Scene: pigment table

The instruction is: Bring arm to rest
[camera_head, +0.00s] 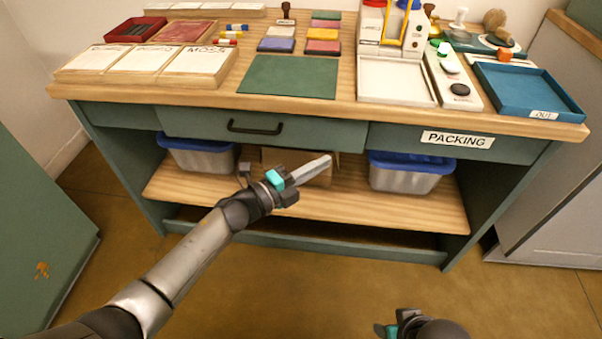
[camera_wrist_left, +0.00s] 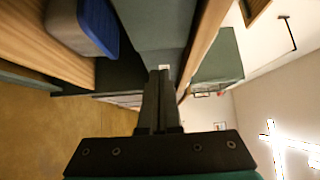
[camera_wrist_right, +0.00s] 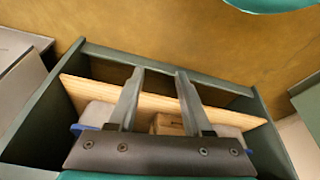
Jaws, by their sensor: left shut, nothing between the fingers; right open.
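My left arm reaches in from the left in the head view, and its gripper (camera_head: 318,166) is shut and empty in front of the table's lower shelf. In the left wrist view its fingers (camera_wrist_left: 160,90) lie together, with nothing between them. My right gripper shows only in part at the bottom edge of the head view, its fingers hidden there. In the right wrist view its two fingers (camera_wrist_right: 158,90) stand apart, empty, with the table's shelf beyond them.
The green table (camera_head: 345,108) holds paper stacks, ink pads, a green mat (camera_head: 289,77) and a blue tray (camera_head: 522,92) on top. Lidded bins (camera_head: 406,178) stand on the lower shelf (camera_head: 345,205). A green cabinet (camera_head: 40,200) is at the left. The floor in front is clear.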

